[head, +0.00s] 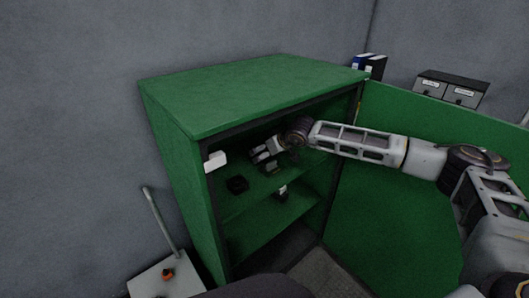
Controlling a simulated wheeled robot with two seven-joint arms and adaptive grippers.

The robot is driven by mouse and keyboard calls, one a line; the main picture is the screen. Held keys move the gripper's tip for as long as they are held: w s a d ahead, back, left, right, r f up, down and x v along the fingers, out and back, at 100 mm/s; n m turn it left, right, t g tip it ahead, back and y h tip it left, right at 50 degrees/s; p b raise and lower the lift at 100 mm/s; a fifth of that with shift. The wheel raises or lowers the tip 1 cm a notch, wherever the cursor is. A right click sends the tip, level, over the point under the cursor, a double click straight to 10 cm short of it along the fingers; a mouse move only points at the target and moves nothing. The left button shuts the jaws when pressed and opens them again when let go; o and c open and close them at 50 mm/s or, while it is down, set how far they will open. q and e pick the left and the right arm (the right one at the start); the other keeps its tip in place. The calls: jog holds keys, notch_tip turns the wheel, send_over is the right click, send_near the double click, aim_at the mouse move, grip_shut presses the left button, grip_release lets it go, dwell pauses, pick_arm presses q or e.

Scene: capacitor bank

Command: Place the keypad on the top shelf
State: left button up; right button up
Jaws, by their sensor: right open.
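A green cabinet (255,80) stands open, its top shelf (256,195) and a lower shelf (262,232) visible inside. A small dark square object (237,184) sits on the top shelf near its left front; it may be the keypad, but it is too small to tell. My right arm reaches into the cabinet from the right. My right gripper (262,156) is open, above the top shelf, behind and to the right of the dark object and apart from it. I see nothing between its fingers. My left gripper is out of view.
The open green door (400,190) stands to the right, below my right arm. A small white block (215,161) is at the cabinet's left front edge. Binders (370,66) and a dark drawer box (450,88) are behind. A grey box with a lever (165,278) stands at lower left.

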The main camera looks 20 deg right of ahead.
pick_arm(q)
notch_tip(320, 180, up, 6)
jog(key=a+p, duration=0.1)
jog(key=p, duration=0.1)
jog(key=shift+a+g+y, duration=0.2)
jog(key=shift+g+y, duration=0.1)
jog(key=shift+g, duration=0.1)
pick_arm(e)
jog(key=v, duration=1)
jog(key=shift+s, duration=0.2)
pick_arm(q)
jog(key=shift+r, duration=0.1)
pick_arm(e)
jog(key=shift+r, duration=0.1)
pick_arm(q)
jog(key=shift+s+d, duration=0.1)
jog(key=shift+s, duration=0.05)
pick_arm(e)
jog(key=shift+s, duration=0.1)
